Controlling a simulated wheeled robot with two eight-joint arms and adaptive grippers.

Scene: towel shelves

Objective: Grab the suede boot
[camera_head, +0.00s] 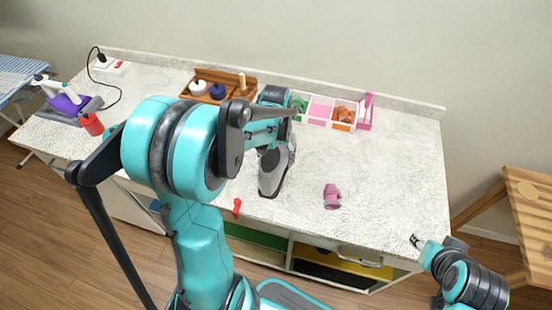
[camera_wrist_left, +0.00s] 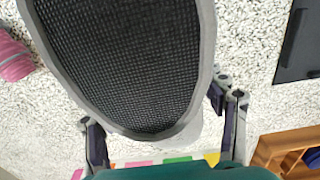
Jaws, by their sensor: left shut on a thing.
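The suede boot (camera_head: 270,181) shows in the head view as a grey shoe with its dark sole facing the camera, over the front part of the counter. In the left wrist view its dark mesh sole with a grey rim (camera_wrist_left: 130,60) fills much of the picture. My left gripper (camera_head: 279,146) is shut on the boot, with one finger on each side of it in the wrist view. My left arm hides part of the counter. My right gripper (camera_head: 415,241) is empty at the counter's right front edge, its small fingers apart.
On the counter (camera_head: 385,165) are a pink object (camera_head: 332,196), a red object (camera_head: 237,207) at the front edge, a wooden tray (camera_head: 235,83), a divided white tray (camera_head: 318,123), a red cup (camera_head: 92,125) and an iron (camera_head: 66,103). The right part is clear.

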